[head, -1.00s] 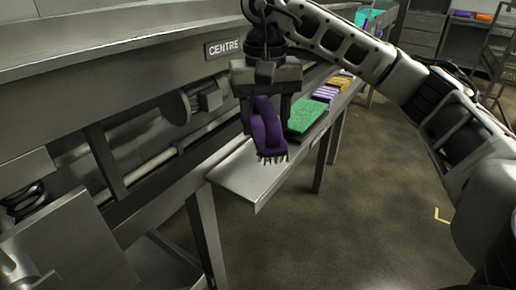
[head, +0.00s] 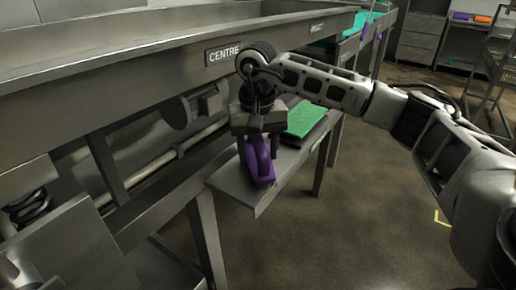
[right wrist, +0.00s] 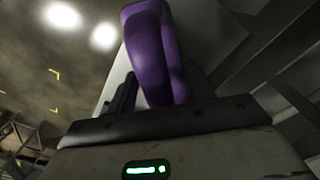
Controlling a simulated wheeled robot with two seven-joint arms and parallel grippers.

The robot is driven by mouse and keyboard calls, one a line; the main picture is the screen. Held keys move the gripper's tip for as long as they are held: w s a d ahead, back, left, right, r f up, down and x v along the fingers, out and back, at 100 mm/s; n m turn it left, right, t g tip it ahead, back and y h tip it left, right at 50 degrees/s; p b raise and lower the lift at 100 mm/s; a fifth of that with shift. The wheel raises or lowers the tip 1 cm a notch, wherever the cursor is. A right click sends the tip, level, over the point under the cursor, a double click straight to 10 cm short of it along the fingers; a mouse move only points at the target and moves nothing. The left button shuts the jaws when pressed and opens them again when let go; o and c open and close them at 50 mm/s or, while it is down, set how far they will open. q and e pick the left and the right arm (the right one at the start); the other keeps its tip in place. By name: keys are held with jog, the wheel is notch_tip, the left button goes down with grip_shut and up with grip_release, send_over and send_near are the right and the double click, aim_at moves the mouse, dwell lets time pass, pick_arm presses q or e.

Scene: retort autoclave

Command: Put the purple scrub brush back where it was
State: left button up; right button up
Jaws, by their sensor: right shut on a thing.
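The purple scrub brush (head: 259,160) is in my right gripper (head: 258,146), low over the near end of the narrow steel shelf (head: 236,190). Its bristles are hidden, and I cannot tell whether it touches the shelf. In the right wrist view the purple brush (right wrist: 150,50) stands between the two fingers of the right gripper (right wrist: 160,92), which are shut on it. My left gripper is not in view.
A green scrub pad (head: 303,119) lies on the same shelf just beyond the brush. A "CENTRE" sign (head: 223,52) is on the steel trough (head: 150,60) above. The floor right of the shelf is open.

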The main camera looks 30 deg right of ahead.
jog(key=shift+f, duration=0.2)
jog(key=o, duration=0.9)
jog(key=shift+o, duration=0.2)
jog(key=shift+r, duration=0.25)
notch_tip(320, 180, up, 11)
jog(key=shift+a+r, duration=0.15)
jog(key=shift+r, duration=0.35)
